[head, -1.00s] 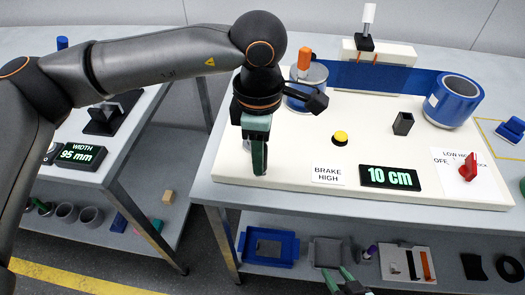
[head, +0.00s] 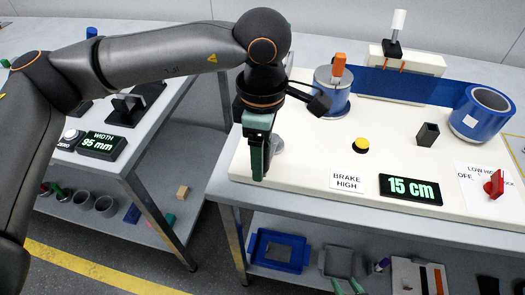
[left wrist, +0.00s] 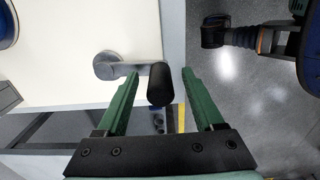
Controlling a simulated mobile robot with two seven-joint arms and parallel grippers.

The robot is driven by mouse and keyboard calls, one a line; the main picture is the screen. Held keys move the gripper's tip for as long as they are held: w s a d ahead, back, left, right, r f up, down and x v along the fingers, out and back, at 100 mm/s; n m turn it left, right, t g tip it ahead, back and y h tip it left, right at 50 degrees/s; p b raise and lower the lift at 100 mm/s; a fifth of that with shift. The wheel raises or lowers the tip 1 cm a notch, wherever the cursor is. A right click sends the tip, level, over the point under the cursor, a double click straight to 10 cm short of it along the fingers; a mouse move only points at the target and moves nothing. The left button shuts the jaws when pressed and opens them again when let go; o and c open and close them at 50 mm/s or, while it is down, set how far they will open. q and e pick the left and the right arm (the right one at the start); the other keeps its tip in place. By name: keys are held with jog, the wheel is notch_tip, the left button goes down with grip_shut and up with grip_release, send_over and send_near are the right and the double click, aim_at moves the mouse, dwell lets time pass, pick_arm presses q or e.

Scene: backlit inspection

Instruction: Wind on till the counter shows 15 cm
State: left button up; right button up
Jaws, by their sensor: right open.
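The counter (head: 410,189) on the white board reads 15 cm. Blue web (head: 375,83) runs between the left spool (head: 332,100), which has an orange knob, and the blue roll (head: 481,111) at right. My left gripper (head: 259,174) points down at the board's left end, by a grey crank (head: 277,145). In the left wrist view its fingers stand apart on both sides of the crank's black handle (left wrist: 160,84), with gaps showing. The grey crank arm (left wrist: 125,69) reaches left from the handle. My right gripper (head: 348,287) is open and empty at the bottom edge.
A sign (head: 347,181) reads BRAKE HIGH. A yellow button (head: 361,145), a dark square holder (head: 428,134) and a red knob (head: 494,184) are on the board. Another bench at left carries a 95 mm width display (head: 102,145). A shelf below holds a blue tray (head: 280,250).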

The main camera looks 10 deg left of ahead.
pick_arm(q)
jog(key=shift+r, duration=0.15)
dwell(0.4)
jog(key=shift+r+p, duration=2.3)
jog(key=shift+r, duration=1.65)
